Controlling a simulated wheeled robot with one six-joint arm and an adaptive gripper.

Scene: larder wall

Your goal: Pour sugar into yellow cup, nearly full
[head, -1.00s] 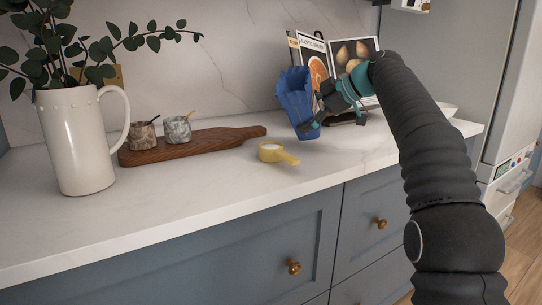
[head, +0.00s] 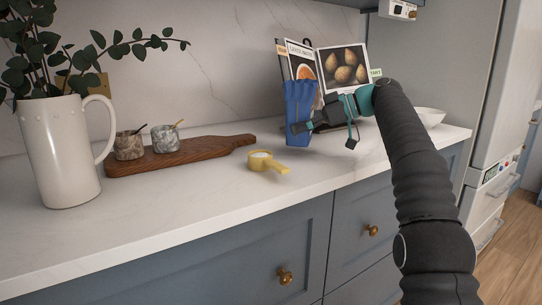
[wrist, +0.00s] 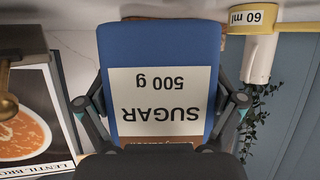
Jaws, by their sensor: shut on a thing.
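The blue sugar bag (head: 299,103) stands close to upright in my gripper (head: 301,128), which is shut on its sides. In the wrist view the bag (wrist: 160,45) fills the middle, its "SUGAR 500 g" label upside down, with my gripper's fingers (wrist: 160,102) on either side. The yellow cup (head: 256,164), with a short handle, sits on the counter to the left of the bag. Something white shows inside it; its level is hard to judge. The cup (wrist: 250,18), marked "60 ml", also shows at the wrist view's top right. I cannot tell whether the bag's bottom touches the counter.
A wooden board (head: 200,153) with two stone pots (head: 165,139) lies behind and left of the cup. A white jug (head: 60,150) with leafy stems stands far left. Picture cards (head: 343,68) stand behind the bag, and a white bowl (head: 430,117) is at right. The front counter is clear.

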